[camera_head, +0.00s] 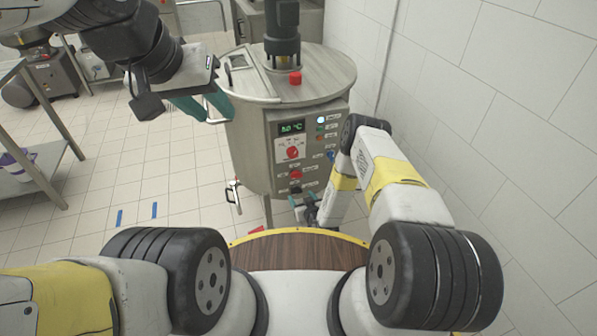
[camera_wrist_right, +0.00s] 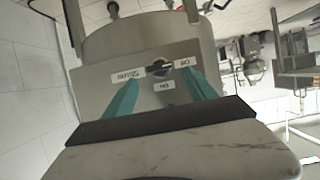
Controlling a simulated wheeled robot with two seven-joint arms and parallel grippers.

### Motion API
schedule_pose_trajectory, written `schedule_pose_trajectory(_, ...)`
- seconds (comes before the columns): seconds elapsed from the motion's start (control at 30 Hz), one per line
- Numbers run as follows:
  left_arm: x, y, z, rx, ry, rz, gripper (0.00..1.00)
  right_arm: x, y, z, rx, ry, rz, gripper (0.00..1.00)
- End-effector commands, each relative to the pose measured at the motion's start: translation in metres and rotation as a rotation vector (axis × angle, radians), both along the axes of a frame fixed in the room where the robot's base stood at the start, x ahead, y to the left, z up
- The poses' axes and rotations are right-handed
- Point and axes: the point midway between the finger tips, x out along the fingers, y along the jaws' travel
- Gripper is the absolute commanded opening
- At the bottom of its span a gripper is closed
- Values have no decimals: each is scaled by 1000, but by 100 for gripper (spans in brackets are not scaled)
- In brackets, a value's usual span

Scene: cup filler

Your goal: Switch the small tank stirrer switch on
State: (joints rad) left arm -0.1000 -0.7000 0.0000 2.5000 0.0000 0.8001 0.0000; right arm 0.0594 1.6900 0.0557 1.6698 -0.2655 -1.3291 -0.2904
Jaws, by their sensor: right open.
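The small steel tank (camera_head: 255,150) stands ahead with a control panel on its front. In the right wrist view, a small black rotary switch (camera_wrist_right: 160,68) sits on the panel among white labels that appear upside down; one seems to read STIRRER. My right gripper (camera_wrist_right: 160,92) is open, its two teal fingers on either side of the switch and apart from each other. In the head view, my right gripper (camera_head: 306,207) is low at the panel's bottom edge, partly hidden by its arm. My left gripper (camera_head: 206,108) hangs left of the tank, its teal fingers apart and empty.
A tiled wall (camera_head: 500,110) is close on the right. A steel table (camera_head: 35,165) stands left.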

Motion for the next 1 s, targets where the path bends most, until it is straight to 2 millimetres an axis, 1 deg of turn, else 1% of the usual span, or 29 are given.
schedule_pose_trajectory(0.1,0,0,0,0,0,0,36,16,6,-7,1,-2,0,65)
schedule_pose_trajectory(0.2,0,0,0,0,0,0,36,26,9,-11,0,-1,0,65)
schedule_pose_trajectory(0.33,0,0,0,0,0,0,36,32,10,-14,0,0,0,65)
schedule_pose_trajectory(0.57,0,0,0,0,0,0,36,32,11,-14,1,1,1,65)
schedule_pose_trajectory(0.6,0,0,0,0,0,0,36,32,11,-14,1,1,0,62)
schedule_pose_trajectory(0.67,0,0,0,0,0,0,36,32,10,-14,1,1,0,50)
schedule_pose_trajectory(0.7,0,0,0,0,0,0,36,32,10,-14,1,1,0,42)
schedule_pose_trajectory(0.77,0,0,0,0,0,0,36,32,10,-14,0,1,0,30)
schedule_pose_trajectory(0.8,0,0,0,0,0,0,36,32,10,-14,1,1,0,22)
schedule_pose_trajectory(0.9,0,0,0,0,0,0,36,32,10,-14,0,1,0,3)
schedule_pose_trajectory(1.0,0,0,0,0,0,0,36,32,10,-14,2,2,0,3)
